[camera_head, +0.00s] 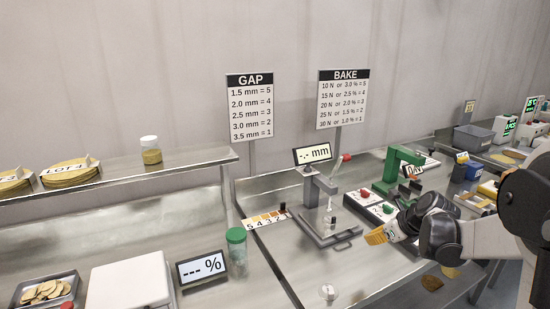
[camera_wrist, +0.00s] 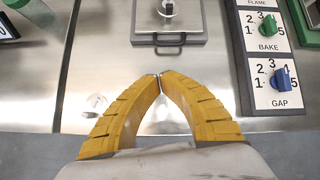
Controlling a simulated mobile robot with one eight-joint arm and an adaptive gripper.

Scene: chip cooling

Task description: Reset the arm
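My gripper (camera_head: 377,237) is at the end of my arm, right of the middle in the head view, above the front part of the steel counter. In the wrist view its two yellow ribbed fingers (camera_wrist: 158,78) meet at the tips, with nothing seen between them. The gap gauge, a grey plate with a handle (camera_wrist: 170,22), lies ahead of the fingertips. A small clear knobbed piece (camera_wrist: 96,102) lies on the counter to the left of the fingers.
The gauge stand with the mm display (camera_head: 312,154) rises behind the plate. A green press (camera_head: 391,165) stands farther right. A white scale (camera_head: 128,284), a % display (camera_head: 202,268) and a green-lidded jar (camera_head: 237,250) are at the left. Bare counter (camera_head: 370,275) lies in front of the gauge.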

